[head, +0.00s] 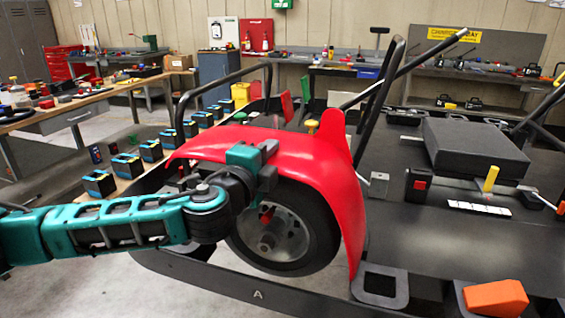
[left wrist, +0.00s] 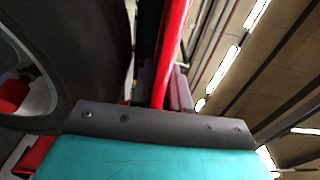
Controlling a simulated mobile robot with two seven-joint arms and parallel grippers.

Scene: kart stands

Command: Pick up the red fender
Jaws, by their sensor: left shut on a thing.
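The red fender (head: 310,159) curves over the black kart wheel (head: 300,228) in the middle of the head view. My left gripper (head: 268,160) reaches in from the left and is shut on the fender's near edge. In the left wrist view the fender (left wrist: 172,50) shows as a thin red strip running down between the fingers of my left gripper (left wrist: 160,95). The wheel (left wrist: 85,55) fills the left of that view. I cannot tell whether the fender rests on its mounts. My right gripper is not in view.
The kart frame (head: 230,285) and its black tubes surround the wheel. A green knob (head: 240,117) and a yellow knob (head: 312,126) stand by the fender's top. An orange block (head: 496,297) lies at front right.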

